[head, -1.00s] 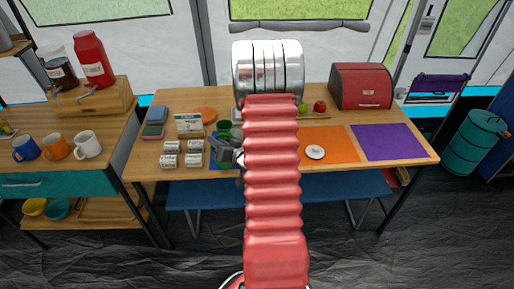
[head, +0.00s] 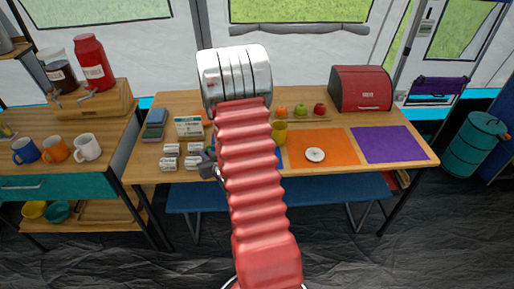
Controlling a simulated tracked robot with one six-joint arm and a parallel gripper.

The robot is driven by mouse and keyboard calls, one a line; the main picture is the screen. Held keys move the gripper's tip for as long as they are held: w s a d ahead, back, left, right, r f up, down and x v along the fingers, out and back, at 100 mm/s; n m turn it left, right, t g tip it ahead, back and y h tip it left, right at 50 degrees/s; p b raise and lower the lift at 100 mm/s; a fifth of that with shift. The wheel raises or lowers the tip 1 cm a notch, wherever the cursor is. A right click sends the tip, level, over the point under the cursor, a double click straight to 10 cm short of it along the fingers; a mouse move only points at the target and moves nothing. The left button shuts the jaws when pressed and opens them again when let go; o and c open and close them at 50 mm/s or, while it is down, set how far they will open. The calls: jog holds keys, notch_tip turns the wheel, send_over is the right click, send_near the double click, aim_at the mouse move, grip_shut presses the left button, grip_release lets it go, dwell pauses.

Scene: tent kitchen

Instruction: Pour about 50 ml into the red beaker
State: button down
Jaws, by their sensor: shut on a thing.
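My gripper (head: 208,165) shows only in part, as a dark grey piece at the left edge of my red ribbed arm, over the front left of the table. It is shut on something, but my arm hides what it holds. No red beaker can be made out; the area behind my arm is hidden. A yellow cup (head: 279,132) stands just right of my arm on the table.
The wooden table (head: 310,179) carries an orange mat (head: 340,151) with a round white item (head: 315,155), a purple mat (head: 388,144), a red bread box (head: 361,88), fruit at the back and several cans (head: 170,163) at left. Mugs (head: 87,147) stand on the left shelf.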

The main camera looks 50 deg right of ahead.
jog(key=shift+w+a+f+n+h, duration=0.15)
jog(key=shift+f+n+h, duration=0.15)
jog(key=shift+f, duration=0.1)
jog(key=shift+a, duration=0.1)
